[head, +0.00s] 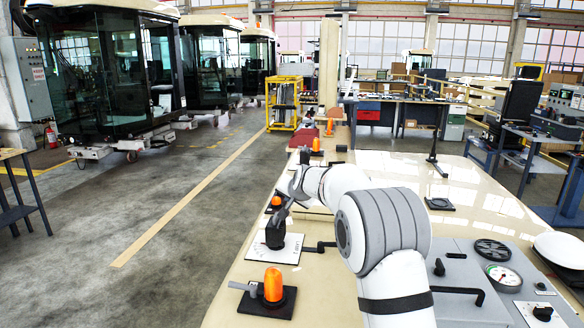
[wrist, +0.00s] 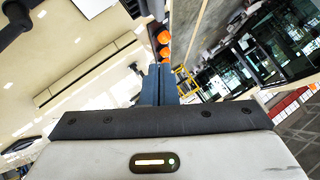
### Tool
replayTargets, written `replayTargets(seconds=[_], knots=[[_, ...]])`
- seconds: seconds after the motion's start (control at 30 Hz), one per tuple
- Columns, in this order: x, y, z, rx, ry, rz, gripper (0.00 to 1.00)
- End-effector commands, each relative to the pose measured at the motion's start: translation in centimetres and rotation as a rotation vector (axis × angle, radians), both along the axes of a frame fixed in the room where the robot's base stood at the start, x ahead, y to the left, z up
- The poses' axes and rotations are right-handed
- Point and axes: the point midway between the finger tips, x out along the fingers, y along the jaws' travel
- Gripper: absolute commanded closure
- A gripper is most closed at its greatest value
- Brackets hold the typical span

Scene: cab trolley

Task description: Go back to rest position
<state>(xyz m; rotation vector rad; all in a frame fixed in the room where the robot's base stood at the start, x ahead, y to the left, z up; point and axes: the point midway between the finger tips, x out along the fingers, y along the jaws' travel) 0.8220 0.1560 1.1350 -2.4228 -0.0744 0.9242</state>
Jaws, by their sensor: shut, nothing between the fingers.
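My gripper (head: 281,212) is at the end of my white and grey arm, over the left part of the cream table. In the head view its dark fingers point down, close to a black knob (head: 275,239) on a white plate; whether they touch it, I cannot tell. In the wrist view the two blue-grey fingers of my gripper (wrist: 159,72) are together, with nothing seen between them.
An orange beacon (head: 273,284) on a black base stands near the table's left edge, and another beacon (head: 276,203) stands beyond. A grey panel (head: 462,262) with a gauge lies at right. Cabs (head: 105,75) stand across the open floor (head: 120,220).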

Motion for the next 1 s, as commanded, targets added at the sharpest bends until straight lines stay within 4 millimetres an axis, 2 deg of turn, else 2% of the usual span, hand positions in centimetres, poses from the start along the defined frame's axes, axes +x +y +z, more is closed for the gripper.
replayTargets(seconds=[0.27, 0.47, 0.57, 0.67, 0.77, 1.0], knots=[[-3.6, -1.9, 1.3, -0.047, 0.041, 0.021, 1.00], [-7.6, -3.6, 2.3, -0.095, 0.086, 0.046, 1.00], [-10.3, -4.7, 2.7, -0.128, 0.115, 0.062, 1.00], [-13.9, -6.1, 3.2, -0.165, 0.153, 0.082, 1.00], [-19.0, -7.8, 3.4, -0.215, 0.204, 0.110, 1.00], [-32.9, -11.8, 1.9, -0.336, 0.350, 0.184, 1.00]])
